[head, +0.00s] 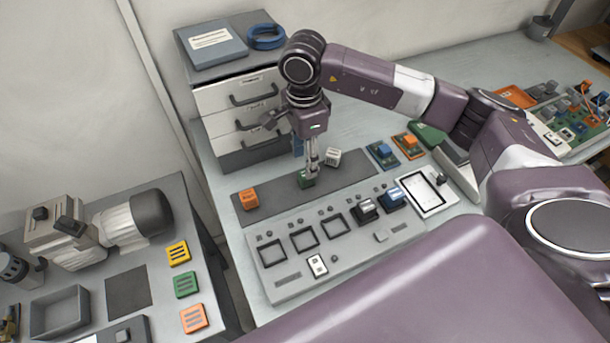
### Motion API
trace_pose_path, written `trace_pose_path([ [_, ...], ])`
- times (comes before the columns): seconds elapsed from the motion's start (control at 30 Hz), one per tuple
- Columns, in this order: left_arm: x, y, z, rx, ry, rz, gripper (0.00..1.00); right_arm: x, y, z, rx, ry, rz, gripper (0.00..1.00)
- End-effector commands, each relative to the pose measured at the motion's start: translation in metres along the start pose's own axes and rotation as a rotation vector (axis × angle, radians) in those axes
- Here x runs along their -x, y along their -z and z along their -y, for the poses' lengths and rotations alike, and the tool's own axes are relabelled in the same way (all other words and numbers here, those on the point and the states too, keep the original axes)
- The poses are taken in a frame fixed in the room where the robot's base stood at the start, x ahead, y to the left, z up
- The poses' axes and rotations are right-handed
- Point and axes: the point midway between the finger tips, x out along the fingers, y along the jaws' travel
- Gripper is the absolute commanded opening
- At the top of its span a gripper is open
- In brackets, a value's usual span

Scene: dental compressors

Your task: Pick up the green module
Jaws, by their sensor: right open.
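The green module (306,181) is a small green block on the dark grey strip of the worktable, partly hidden by my right gripper. My right gripper (312,171) points down right at the module, with its fingertips at or just above its top. The gripper is open; whether its fingers touch the module cannot be told. An orange module (249,198) sits to the left on the same strip and a white module (332,157) close by to the right. My left gripper is not in view.
In front lies a grey panel (287,287) with square sockets, some holding dark and blue modules. A drawer cabinet (235,108) stands behind, close to my right wrist. A side bench at left holds a compressor (107,226) and yellow, green and orange tiles.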

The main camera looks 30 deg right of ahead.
Motion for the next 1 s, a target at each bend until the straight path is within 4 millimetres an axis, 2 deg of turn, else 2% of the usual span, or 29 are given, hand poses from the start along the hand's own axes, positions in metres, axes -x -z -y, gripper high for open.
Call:
trace_pose_path([
  [0.3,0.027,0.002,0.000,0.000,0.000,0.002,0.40,-0.040,0.001,-0.002,-0.001,-0.005,0.002,0.42],
  [0.4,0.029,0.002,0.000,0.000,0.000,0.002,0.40,-0.053,0.000,-0.001,0.001,-0.003,0.004,0.42],
  [0.5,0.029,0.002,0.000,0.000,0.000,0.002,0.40,-0.060,-0.001,-0.001,0.002,0.000,0.004,0.42],
  [0.7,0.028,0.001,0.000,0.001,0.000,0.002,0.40,-0.062,-0.001,-0.001,0.002,0.001,0.004,0.42],
  [1.0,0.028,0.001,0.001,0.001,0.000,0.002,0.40,-0.061,-0.001,-0.001,0.001,0.000,0.005,0.10],
])
